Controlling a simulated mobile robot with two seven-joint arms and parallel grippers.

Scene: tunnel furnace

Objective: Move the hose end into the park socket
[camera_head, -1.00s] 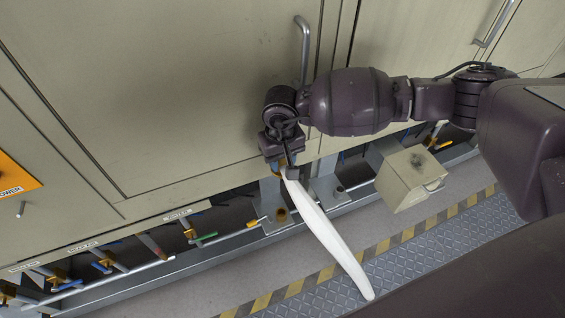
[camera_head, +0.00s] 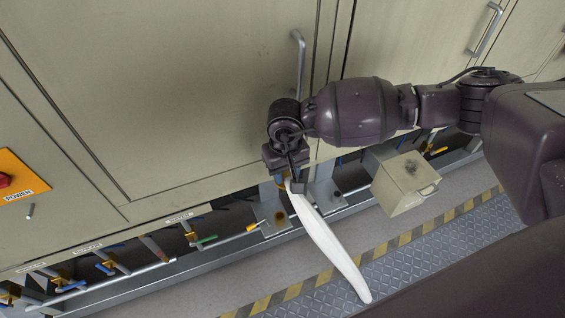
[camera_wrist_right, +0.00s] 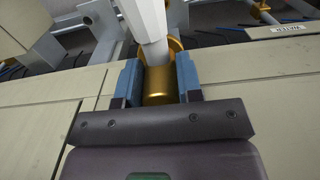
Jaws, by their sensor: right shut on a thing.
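My right gripper (camera_head: 288,181) is in front of the lower edge of the cabinet, pointing down. In the right wrist view its two blue fingers (camera_wrist_right: 159,82) are shut on the brass end (camera_wrist_right: 158,88) of the white hose (camera_wrist_right: 150,22). In the head view the hose (camera_head: 325,238) runs from the gripper down and right to the walkway. Just below and left of the gripper is a grey bracket with a brass-coloured opening (camera_head: 280,218). A second bracket with a dark opening (camera_head: 336,195) is to the right. I cannot tell which is the park socket. My left gripper is out of view.
The cabinet wall (camera_head: 180,90) with a door handle (camera_head: 298,60) is behind the arm. A beige box (camera_head: 405,184) is right of the brackets. Several valves and pipes (camera_head: 105,265) run along the lower left. A striped floor edge (camera_head: 330,278) borders the walkway.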

